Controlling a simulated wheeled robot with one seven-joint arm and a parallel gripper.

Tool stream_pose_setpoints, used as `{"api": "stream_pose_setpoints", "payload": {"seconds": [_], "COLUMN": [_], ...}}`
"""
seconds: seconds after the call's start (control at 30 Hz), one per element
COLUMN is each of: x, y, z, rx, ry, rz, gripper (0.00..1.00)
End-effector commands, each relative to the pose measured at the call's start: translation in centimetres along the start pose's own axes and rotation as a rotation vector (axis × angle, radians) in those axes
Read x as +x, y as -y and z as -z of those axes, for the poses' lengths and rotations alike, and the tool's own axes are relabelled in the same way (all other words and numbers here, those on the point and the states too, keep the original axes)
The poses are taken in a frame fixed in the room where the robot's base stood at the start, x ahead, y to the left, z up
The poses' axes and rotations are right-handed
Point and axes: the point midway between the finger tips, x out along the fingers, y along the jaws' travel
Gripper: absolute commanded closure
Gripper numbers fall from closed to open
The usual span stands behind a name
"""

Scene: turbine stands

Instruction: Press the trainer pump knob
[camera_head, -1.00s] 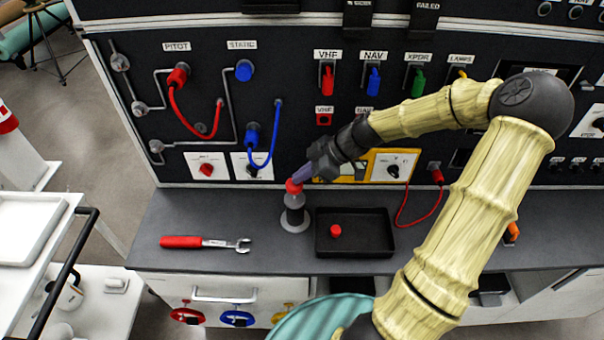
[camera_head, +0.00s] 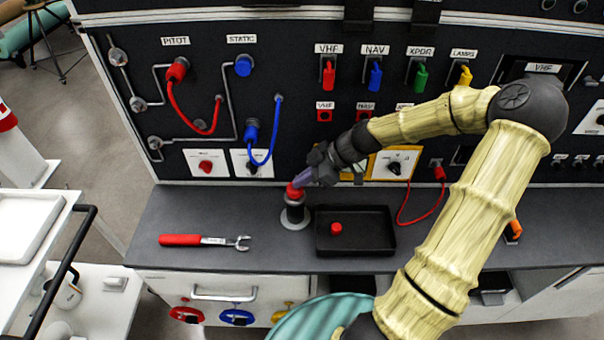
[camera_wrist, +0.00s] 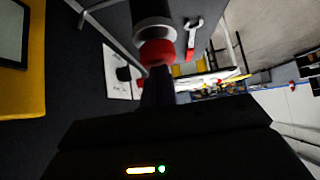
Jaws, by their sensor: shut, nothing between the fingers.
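The trainer pump stands on the grey bench, with a dark body (camera_head: 295,213) on a pale round base and a red knob (camera_head: 294,191) on top. My gripper (camera_head: 301,181) is shut and empty, coming in from the upper right with its tips at the top of the red knob, apparently touching it. In the wrist view the red knob (camera_wrist: 157,52) is right beyond the fingers (camera_wrist: 157,85), which partly cover it; the pale base shows above it.
A black tray (camera_head: 355,250) with a red cap (camera_head: 336,229) lies right of the pump. A red-handled wrench (camera_head: 205,241) lies to the left. Behind stands the panel with a red hose (camera_head: 190,117) and a blue hose (camera_head: 272,140).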

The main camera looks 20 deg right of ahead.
Motion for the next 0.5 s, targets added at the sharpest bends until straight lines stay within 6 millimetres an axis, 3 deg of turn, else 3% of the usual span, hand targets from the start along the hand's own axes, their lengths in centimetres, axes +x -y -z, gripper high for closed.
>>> {"api": "stream_pose_setpoints", "payload": {"seconds": [0.33, 0.5], "x": [-2.9, -6.2], "y": [0.1, -0.1], "z": [3.6, 2.9], "rx": [-0.011, -0.009], "ry": [-0.004, -0.003], "rz": [0.002, -0.005], "gripper": [1.0, 1.0]}}
